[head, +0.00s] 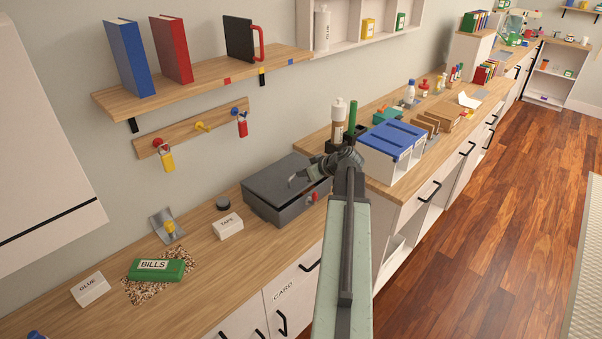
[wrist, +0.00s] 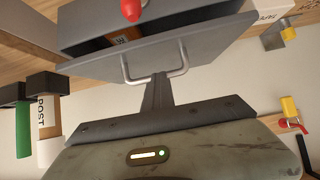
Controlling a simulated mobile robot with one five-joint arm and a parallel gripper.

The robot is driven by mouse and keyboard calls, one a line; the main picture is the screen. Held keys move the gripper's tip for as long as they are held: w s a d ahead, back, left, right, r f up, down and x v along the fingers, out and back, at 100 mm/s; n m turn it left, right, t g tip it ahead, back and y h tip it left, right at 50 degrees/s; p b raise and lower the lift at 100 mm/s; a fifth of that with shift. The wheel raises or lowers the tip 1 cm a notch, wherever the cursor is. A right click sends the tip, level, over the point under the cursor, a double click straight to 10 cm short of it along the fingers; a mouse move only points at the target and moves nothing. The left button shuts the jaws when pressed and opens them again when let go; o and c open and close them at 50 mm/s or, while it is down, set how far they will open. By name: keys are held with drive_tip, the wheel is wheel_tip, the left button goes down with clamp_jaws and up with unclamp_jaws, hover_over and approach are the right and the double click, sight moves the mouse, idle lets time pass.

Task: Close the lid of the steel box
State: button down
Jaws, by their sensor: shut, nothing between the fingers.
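The steel box (head: 270,205) is dark grey and stands on the wooden counter, left of my arm. Its lid (head: 283,175) is ajar; in the wrist view the lid (wrist: 100,62) is tilted, with a dark gap between it and the box body (wrist: 95,18). Something orange (wrist: 125,37) shows inside the gap. A thin wire handle (wrist: 184,62) is on the lid. My gripper (head: 299,179) is shut and empty over the lid. In the wrist view its tips (wrist: 158,78) are at the handle; I cannot tell whether they touch. A red knob (wrist: 131,9) is on the box front.
A white tape box (head: 228,226) and a small dark round thing (head: 222,203) are left of the box. A tall bottle (head: 338,118) and a blue-topped bin (head: 392,145) are behind and right. A shelf (head: 215,80) and hook rail (head: 195,128) are on the wall above.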

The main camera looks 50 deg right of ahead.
drive_tip(key=shift+a+f+b, duration=0.3)
drive_tip(key=shift+a+f, duration=0.05)
drive_tip(key=shift+f, duration=0.25)
drive_tip(key=shift+a+f, duration=0.1)
drive_tip(key=shift+a, duration=0.15)
